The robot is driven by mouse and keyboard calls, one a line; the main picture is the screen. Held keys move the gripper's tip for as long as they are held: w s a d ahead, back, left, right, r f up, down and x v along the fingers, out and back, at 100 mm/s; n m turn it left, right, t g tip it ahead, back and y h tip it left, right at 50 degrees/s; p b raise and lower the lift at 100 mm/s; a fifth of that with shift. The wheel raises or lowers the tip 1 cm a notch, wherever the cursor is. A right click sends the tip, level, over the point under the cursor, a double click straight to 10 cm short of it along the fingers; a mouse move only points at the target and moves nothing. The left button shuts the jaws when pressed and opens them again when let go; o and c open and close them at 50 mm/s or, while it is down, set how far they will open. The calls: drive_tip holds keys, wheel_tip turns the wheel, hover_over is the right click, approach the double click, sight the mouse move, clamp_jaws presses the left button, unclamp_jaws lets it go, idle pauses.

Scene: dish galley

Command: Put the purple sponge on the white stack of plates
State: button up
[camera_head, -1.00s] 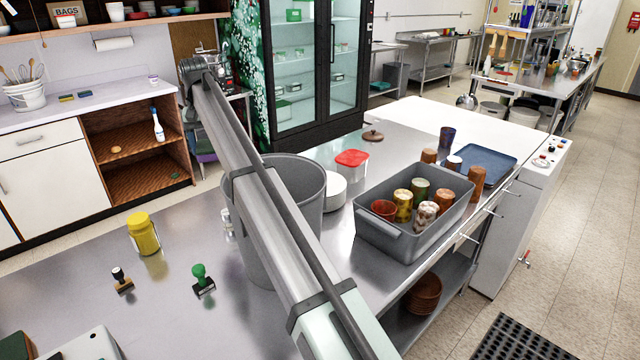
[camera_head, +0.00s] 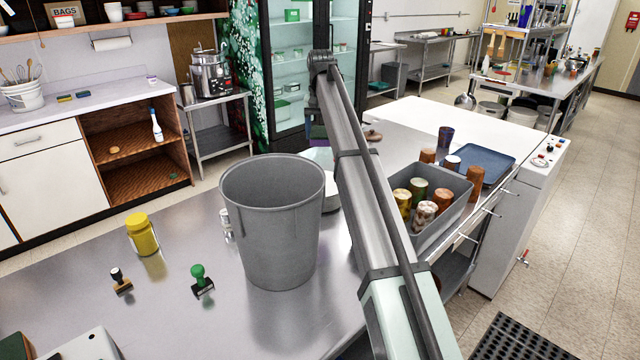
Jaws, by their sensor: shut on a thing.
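My gripper (camera_head: 318,122) is at the far end of my arm, small and partly hidden by the wrist and arm. It is shut on the purple sponge (camera_head: 317,133), of which only a small dark purple patch shows. The sponge is held up in front of the glass-door fridge, above the far part of the steel counter. The white stack of plates (camera_head: 331,196) stands on the counter just behind the grey bin, lower in the picture than the gripper. My arm and the bin hide much of the stack. I cannot tell the exact gap between sponge and plates.
The tall grey bin (camera_head: 272,225) stands left of my arm. A grey tub (camera_head: 448,205) of cups is right of it, with a blue tray (camera_head: 480,163) behind. A yellow jar (camera_head: 142,234) and two stamps stand at left.

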sight(320, 144)
wheel_tip(320, 144, down, 5)
drive_tip(key=shift+a+r, duration=0.1)
drive_tip(key=shift+r, duration=0.1)
drive_tip(key=shift+f, duration=5.2)
drive_tip(key=shift+f, duration=0.15)
drive_tip(key=o, duration=1)
wheel_tip(320, 144, up, 12)
drive_tip(key=shift+r, duration=0.2)
